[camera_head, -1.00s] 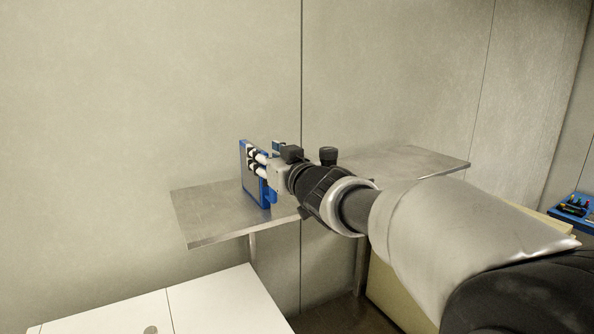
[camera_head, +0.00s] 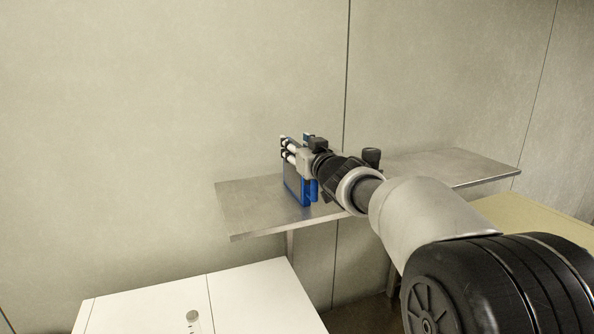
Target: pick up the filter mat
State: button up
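My gripper (camera_head: 285,147) is at the metal shelf (camera_head: 255,212), pointing left, with pale fingers and black tips. A blue upright thing (camera_head: 296,188) stands on the shelf beside and below the fingers, and partly behind my gripper. More blue shows just above the gripper body. I cannot tell whether this blue thing is the filter mat or a holder for it. No other thing in view is clearly a filter mat. The fingers lie close together in the picture. Whether they touch or grip anything cannot be seen.
The shelf is otherwise bare to the left, and its right part extends behind my arm. A plain panelled wall stands behind it.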

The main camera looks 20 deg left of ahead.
grip_shut()
dwell(0.3)
dwell(0.5)
